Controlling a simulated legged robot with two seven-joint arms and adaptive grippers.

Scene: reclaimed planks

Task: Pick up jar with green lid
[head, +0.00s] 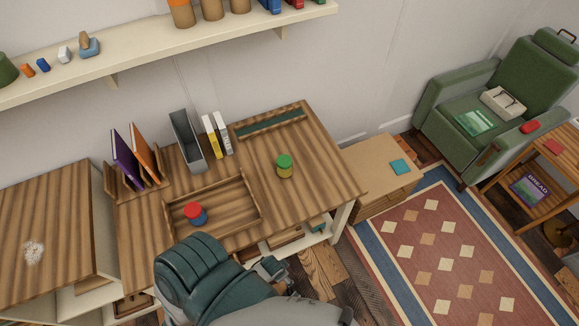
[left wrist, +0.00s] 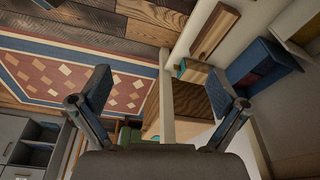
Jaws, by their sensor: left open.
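The jar with the green lid (head: 284,167) stands upright on the right half of the wooden desk (head: 330,180) in the head view. Its body is yellowish. In the head view a gripper that appears to be my left one (head: 272,268) is low, in front of the desk edge and well apart from the jar. In the left wrist view the fingers of my left gripper (left wrist: 160,92) are spread wide with nothing between them. I cannot make out the jar in that view. My right gripper is not in view.
A red-lidded blue jar (head: 195,213) stands in a wooden tray (head: 250,195) on the desk. A grey file holder (head: 187,140) and books (head: 216,135) stand behind. The desk around the green-lidded jar is mostly clear.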

